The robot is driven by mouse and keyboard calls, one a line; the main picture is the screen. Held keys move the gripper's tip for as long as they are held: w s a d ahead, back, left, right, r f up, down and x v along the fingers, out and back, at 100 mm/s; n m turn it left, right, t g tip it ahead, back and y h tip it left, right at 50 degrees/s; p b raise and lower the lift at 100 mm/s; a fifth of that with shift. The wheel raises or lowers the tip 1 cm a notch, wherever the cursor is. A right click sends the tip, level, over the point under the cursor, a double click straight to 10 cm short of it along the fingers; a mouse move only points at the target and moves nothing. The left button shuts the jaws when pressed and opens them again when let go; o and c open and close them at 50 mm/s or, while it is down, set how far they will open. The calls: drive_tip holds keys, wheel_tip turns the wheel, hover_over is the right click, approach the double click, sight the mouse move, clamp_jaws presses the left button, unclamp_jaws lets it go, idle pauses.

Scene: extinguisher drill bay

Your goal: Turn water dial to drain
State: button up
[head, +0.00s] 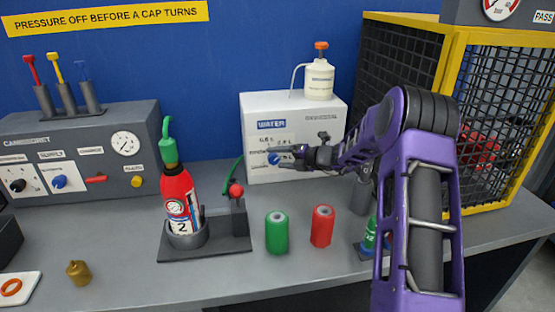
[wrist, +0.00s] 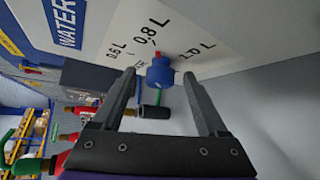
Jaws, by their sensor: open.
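In the wrist view the dial (wrist: 160,74) has a red mark toward the 0.8 L label (wrist: 150,33), with 0.5 L and 1.0 L labels to either side. I cannot make out a drain label. My gripper (head: 280,157) reaches in from the right in front of the dial. In the wrist view my gripper (wrist: 159,76) is open, one finger on each side of the dial; I cannot tell whether they touch it.
A red extinguisher (head: 178,200) stands in a dark holder at the left. A green cylinder (head: 277,233) and a red cylinder (head: 322,227) stand on the bench below my arm. A white bottle (head: 319,79) is on the box. A yellow-framed cage (head: 485,120) is at the right.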

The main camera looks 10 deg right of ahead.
drive_tip(key=shift+w+a+f, duration=0.25)
drive_tip(key=shift+w+a, duration=0.1)
drive_tip(key=shift+w, duration=0.1)
clamp_jaws()
